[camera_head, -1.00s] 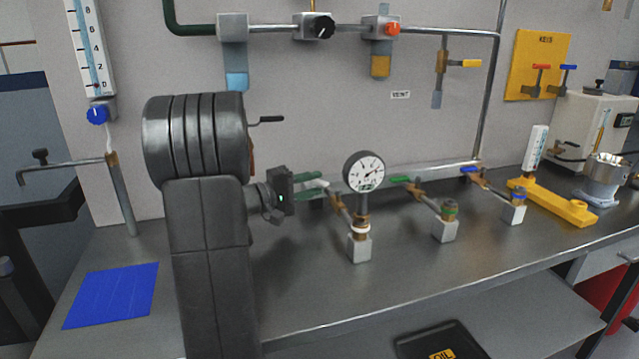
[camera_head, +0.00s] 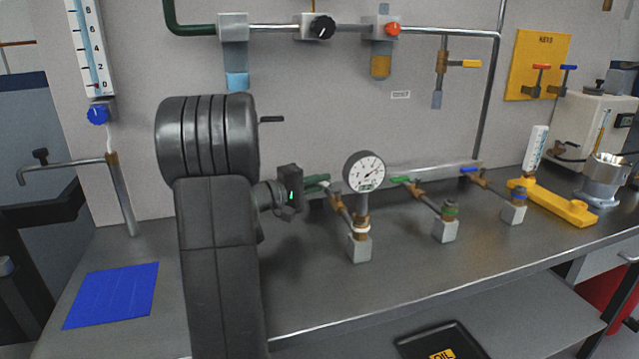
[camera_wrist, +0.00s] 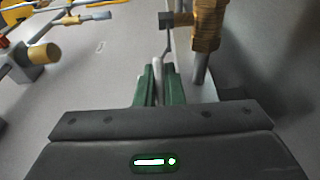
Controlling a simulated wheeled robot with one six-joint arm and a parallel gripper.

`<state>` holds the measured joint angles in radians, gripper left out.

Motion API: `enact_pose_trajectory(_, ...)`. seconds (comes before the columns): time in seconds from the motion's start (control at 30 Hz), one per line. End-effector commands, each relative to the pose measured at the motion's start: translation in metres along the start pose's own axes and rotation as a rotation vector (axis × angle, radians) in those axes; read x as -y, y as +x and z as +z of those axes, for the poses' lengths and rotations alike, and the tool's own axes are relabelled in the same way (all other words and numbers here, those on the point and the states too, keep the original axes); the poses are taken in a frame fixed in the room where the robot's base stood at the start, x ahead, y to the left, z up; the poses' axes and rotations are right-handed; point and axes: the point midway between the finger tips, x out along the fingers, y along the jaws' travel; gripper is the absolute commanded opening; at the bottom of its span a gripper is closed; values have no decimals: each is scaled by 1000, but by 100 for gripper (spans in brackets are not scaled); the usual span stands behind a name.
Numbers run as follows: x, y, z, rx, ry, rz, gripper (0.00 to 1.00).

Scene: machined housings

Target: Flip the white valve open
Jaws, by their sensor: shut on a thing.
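The white valve's brass body (camera_head: 337,199) is on the short pipe at the left end of the row, behind the gauge. A white ring (camera_head: 361,229) is on the post below the gauge. My gripper (camera_head: 321,182) is at this valve, its green fingers reaching right toward the brass body. In the wrist view, the green fingers (camera_wrist: 159,84) are closed around the white lever (camera_wrist: 160,68), whose tip sticks out beyond them. In the head view, the fingers mostly hide the lever. Brass fittings (camera_wrist: 207,28) stand just right of the fingers.
The round gauge (camera_head: 364,172) stands close right of my gripper. The green-handled valve (camera_head: 414,188) and blue-handled valve (camera_head: 480,177) are further right. A blue mat (camera_head: 111,296) lies at the left. The bench front is clear.

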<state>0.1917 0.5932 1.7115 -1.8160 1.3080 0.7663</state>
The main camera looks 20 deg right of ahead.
Motion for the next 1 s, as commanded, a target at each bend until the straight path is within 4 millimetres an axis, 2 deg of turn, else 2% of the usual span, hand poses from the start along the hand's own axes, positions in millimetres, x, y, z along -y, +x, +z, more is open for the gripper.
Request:
enact_pose_trajectory(0.5,0,19,-5,349,2,1,0)
enact_pose_trajectory(0.9,0,20,-4,376,0,0,0)
enact_pose_trajectory(0.93,0,20,-4,376,0,0,14)
enact_pose_trajectory(1.0,0,20,-4,376,0,0,28)
